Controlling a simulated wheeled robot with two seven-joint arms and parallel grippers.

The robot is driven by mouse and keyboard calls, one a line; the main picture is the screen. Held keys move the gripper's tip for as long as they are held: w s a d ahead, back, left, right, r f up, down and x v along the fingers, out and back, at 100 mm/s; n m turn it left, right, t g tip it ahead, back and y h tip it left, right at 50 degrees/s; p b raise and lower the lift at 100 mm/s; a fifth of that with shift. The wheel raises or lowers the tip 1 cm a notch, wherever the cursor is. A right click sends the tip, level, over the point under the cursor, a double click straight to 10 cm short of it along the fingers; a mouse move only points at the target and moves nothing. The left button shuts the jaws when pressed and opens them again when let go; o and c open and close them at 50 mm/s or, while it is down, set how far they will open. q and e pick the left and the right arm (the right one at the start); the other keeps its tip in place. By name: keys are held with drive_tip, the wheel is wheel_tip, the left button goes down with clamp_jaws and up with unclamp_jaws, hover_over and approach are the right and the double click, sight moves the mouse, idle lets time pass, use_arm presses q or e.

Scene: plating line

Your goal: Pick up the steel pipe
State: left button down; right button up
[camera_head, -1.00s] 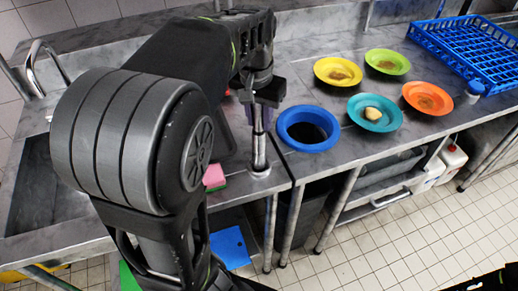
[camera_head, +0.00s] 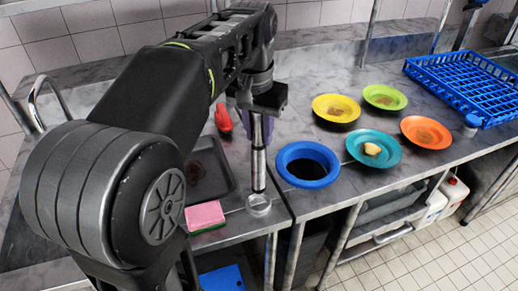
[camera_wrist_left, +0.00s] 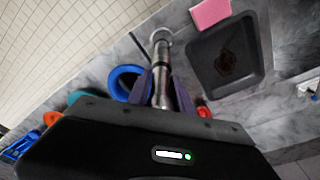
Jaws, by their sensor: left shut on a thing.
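The steel pipe (camera_head: 259,168) is upright and shiny near the front edge of the counter, left of the blue ring-rimmed opening. My left gripper (camera_head: 257,132) comes from above and is shut on its upper part. The pipe's lower end is over a small round metal ring (camera_head: 258,206) on the counter; I cannot tell whether they touch. In the left wrist view, the pipe (camera_wrist_left: 161,75) runs between the purple fingers of my left gripper (camera_wrist_left: 161,90), its far end towards the ring. My right gripper is not in view.
A dark tray (camera_head: 228,183), a pink sponge (camera_head: 204,214) and a red object (camera_head: 223,119) are left of the pipe. The blue-rimmed opening (camera_head: 292,177) is close on its right. Yellow (camera_head: 320,104), green (camera_head: 390,105), teal (camera_head: 354,151) and orange (camera_head: 437,145) plates and a blue rack (camera_head: 465,95) stand farther right.

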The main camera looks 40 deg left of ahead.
use_arm(q)
wheel_tip(320, 180, up, 3)
drive_tip(key=shift+f+p, duration=0.1)
drive_tip(key=shift+p, duration=0.5)
drive_tip(key=shift+d, duration=0.1)
